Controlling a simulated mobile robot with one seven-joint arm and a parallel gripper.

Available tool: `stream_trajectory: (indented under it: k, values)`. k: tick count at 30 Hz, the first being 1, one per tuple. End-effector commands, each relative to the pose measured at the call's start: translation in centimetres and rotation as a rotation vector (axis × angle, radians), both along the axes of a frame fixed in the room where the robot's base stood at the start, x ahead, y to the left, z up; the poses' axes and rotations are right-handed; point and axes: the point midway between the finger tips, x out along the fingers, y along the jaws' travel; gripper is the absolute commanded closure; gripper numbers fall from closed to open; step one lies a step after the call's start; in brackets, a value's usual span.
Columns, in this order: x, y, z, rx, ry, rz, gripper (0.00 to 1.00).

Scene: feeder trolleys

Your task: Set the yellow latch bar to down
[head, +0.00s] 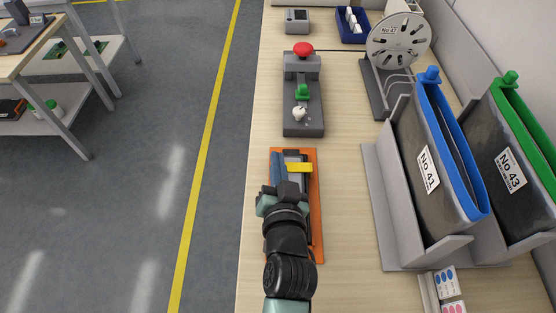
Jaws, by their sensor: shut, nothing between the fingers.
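The yellow latch bar (299,167) lies crosswise on a device with grey and blue parts on an orange base plate (316,215). The bar points to the right in the head view. My gripper (287,188) is over the middle of the device, just nearer to me than the bar. It is shut and holds nothing. I cannot tell whether it touches the bar or the device. My wrist and gripper hide much of the plate's near half. A long blue part (277,168) shows left of the bar.
Beyond the plate stands a grey control box (303,120) with a red mushroom button (303,48) and a green knob. On the right are grey holders with dark feeders, one blue-edged (440,140), one green-edged (515,150). The table's left edge is close to the plate.

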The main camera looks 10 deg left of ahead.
Motion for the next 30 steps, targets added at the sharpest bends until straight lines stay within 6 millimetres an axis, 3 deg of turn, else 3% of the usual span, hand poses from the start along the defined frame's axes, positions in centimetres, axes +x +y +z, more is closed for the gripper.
stream_trajectory:
  k: [11,30]
  values:
    - [-0.7,-0.2,0.0,0.001,0.003,-0.001,1.0]
    - [-10.7,-3.2,2.4,0.0,0.002,0.001,1.0]
